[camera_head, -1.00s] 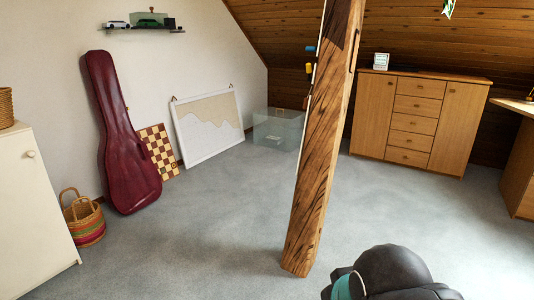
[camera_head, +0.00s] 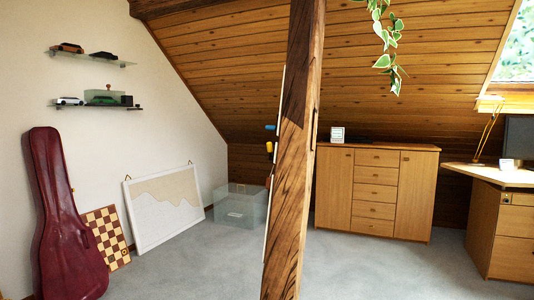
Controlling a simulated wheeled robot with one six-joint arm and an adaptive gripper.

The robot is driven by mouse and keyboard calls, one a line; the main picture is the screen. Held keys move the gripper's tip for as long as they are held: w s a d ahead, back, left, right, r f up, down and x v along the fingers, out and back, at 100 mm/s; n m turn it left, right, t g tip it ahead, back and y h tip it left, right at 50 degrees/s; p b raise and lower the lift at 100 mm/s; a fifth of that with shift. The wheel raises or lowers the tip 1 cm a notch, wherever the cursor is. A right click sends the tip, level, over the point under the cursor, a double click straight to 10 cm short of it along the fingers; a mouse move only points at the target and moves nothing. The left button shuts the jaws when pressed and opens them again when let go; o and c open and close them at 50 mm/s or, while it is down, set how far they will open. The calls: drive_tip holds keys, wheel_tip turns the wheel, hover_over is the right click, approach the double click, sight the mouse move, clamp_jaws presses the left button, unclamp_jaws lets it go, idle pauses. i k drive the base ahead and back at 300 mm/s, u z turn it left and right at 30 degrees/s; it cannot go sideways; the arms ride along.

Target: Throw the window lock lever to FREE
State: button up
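The window (camera_head: 506,62) shows only in part at the upper right edge, set in the sloping wood-panelled ceiling. Its sill or lower frame (camera_head: 492,104) is light wood. I cannot make out a lock lever or any FREE marking on it. Some thin yellowish rods (camera_head: 487,132) lean below the window, behind the desk; I cannot tell what they are. My gripper is not in view.
A timber post (camera_head: 291,165) stands upright close ahead. A wooden cabinet (camera_head: 376,190) stands behind it, and a desk (camera_head: 502,177) with a dark monitor is at right. A plant (camera_head: 384,40) hangs above. Grey carpet (camera_head: 360,265) is open between post and cabinet.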

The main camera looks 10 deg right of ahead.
sight(269, 149)
drive_tip(key=u, duration=0.65)
drive_tip(key=i, duration=0.85)
drive_tip(key=u, duration=0.65)
drive_tip(key=i, duration=1)
drive_tip(key=z, duration=0.7)
drive_tip(key=i, duration=0.75)
drive_tip(key=z, duration=0.55)
